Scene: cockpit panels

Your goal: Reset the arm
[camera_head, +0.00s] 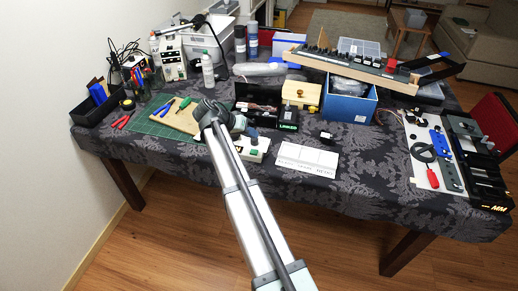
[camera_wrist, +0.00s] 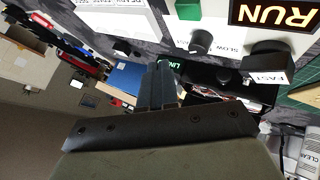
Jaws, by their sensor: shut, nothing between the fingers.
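My arm (camera_head: 245,205) reaches up from the bottom of the head view over the table's front edge, its dark far joint (camera_head: 211,113) above the green cutting mat. My gripper (camera_wrist: 163,82) shows in the wrist view with its two dark fingers together and empty. In the head view the fingers cannot be made out. Past the fingers in the wrist view is a white control panel with a lit RUN sign (camera_wrist: 275,14), a black knob (camera_wrist: 201,42), a black FAST control (camera_wrist: 268,62) and a green button (camera_wrist: 188,9). The panel (camera_head: 252,148) sits just right of my arm.
A white plate (camera_head: 306,159) lies right of the panel. Behind stand a black box (camera_head: 258,106) and a blue box (camera_head: 347,105). A black tray (camera_head: 98,107) is at the left, a cockpit panel (camera_head: 430,150) at the right. The front cloth is mostly clear.

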